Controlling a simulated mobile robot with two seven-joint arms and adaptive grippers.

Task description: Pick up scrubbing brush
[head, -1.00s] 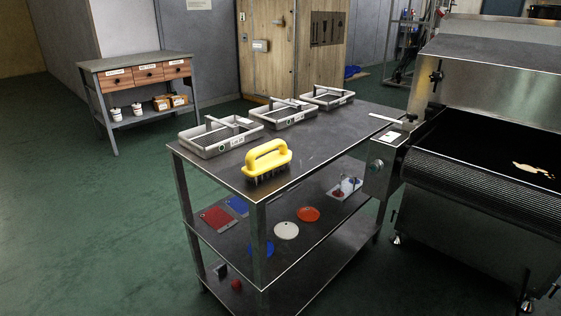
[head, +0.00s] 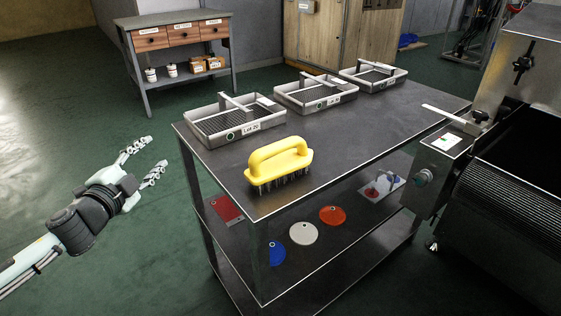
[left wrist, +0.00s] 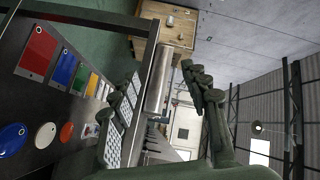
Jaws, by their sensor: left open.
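The scrubbing brush (head: 279,161) has a yellow handle and body with dark bristles pointing down. It stands upright on the front part of the dark cart top (head: 340,143) in the head view. My left gripper (head: 150,160) is open and empty, left of the cart and apart from the brush. In the left wrist view its fingers (left wrist: 165,105) are spread with nothing between them; I cannot make out the brush there. My right gripper is not in view.
Three grey trays stand along the cart's back edge, the nearest (head: 270,125) labelled. Coloured discs, such as a white one (head: 303,233), lie on the lower shelf. The conveyor machine (head: 510,190) borders the cart on the right. Green floor at left is clear.

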